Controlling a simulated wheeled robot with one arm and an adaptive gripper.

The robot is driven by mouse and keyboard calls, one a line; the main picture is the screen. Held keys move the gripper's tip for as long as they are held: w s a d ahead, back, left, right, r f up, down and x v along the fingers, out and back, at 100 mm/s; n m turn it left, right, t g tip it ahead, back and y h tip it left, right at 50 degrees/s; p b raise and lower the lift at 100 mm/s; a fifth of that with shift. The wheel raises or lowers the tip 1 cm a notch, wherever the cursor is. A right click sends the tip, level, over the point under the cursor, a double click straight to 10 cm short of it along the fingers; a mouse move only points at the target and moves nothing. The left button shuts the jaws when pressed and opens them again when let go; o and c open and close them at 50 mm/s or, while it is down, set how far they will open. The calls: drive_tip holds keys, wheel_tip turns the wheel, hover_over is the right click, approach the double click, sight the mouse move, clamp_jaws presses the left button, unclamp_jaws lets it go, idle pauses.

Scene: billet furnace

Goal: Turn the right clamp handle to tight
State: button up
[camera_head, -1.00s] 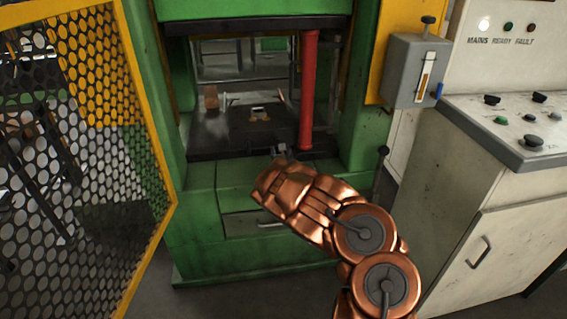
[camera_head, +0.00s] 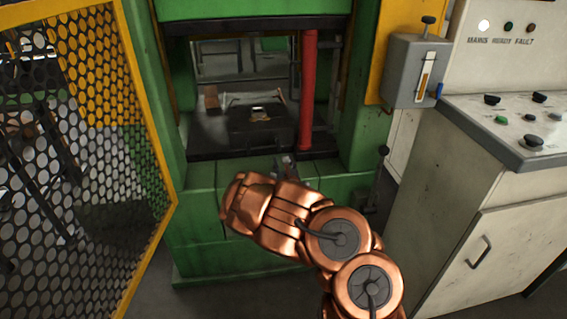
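I cannot make out the right clamp handle clearly; the dark right side of the press opening, the red post (camera_head: 309,90) and my arm may hide it. A dark block (camera_head: 262,128) with a small pale part on top sits on the black press bed (camera_head: 208,133). A small brownish upright part (camera_head: 211,98), perhaps the left clamp handle, stands at the left of the bed. The grey tip of my gripper (camera_head: 285,166) shows just below the bed's front edge, right of centre. My copper wrist hides most of it, and its fingers cannot be read.
The green press frame (camera_head: 358,125) closes in both sides of the opening. A yellow mesh guard (camera_head: 85,150) stands at the left. A grey box (camera_head: 415,72) and a control desk (camera_head: 475,150) stand at the right.

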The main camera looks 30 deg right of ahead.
sight(278, 146)
drive_tip(key=shift+o, duration=0.3)
drive_tip(key=w+b, duration=0.1)
drive_tip(key=b, duration=0.1)
drive_tip(key=f+m+h+b, duration=0.1)
drive_tip(key=b, duration=0.1)
drive_tip(key=shift+w+b, duration=0.35)
drive_tip(key=shift+b, duration=0.05)
drive_tip(key=w+m+h+b, duration=0.1)
drive_tip(key=b, duration=0.1)
drive_tip(key=m+g+h+b, duration=0.1)
drive_tip(key=b, duration=0.1)
drive_tip(key=shift+w+a+r, duration=0.1)
drive_tip(key=shift+w+r, duration=0.05)
drive_tip(key=shift+w, duration=0.2)
drive_tip(key=shift+w+a+r+g+b, duration=0.2)
drive_tip(key=shift+r+g+b, duration=0.1)
drive_tip(key=shift+b, duration=0.5)
drive_tip(key=shift+m, duration=0.3)
drive_tip(key=shift+b+x, duration=0.75)
drive_tip(key=shift+x, duration=3.2)
clamp_jaws()
drive_tip(key=shift+r, duration=0.1)
